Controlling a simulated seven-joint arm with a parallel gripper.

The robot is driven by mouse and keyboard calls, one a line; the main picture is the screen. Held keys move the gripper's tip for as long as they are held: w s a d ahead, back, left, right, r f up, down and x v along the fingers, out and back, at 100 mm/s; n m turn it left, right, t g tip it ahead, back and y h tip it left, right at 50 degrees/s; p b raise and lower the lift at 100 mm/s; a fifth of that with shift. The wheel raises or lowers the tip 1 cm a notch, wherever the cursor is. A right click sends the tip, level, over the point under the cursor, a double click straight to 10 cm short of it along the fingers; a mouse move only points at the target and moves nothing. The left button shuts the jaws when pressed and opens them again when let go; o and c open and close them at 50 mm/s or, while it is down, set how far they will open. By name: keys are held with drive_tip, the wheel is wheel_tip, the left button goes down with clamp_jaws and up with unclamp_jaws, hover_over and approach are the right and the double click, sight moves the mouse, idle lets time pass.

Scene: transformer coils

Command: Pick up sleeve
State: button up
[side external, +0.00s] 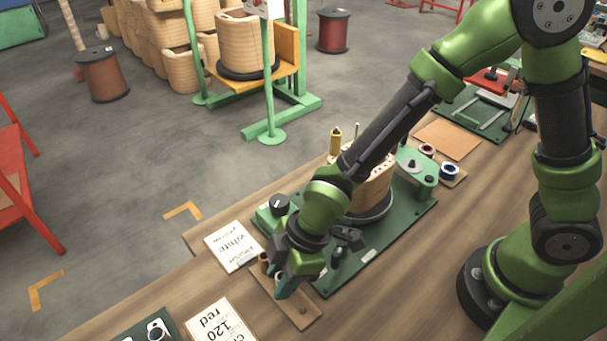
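My gripper (281,288) points down over a small wooden board (301,312) at the front edge of the bench. Its teal fingertips are low, close to the board. A small brown cylinder (264,260), possibly a sleeve, stands at the board's far end, just left of the fingers. A small pale-rimmed piece (279,276) shows right at the fingers, partly hidden by them. I cannot tell whether the fingers touch or hold it, nor how far apart they are.
A green baseplate with a wound coil (372,192) stands behind my gripper. Bare bench lies to the right.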

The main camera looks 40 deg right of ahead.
clamp_jaws()
wheel_tip(320, 180, up, 10)
idle(0.6)
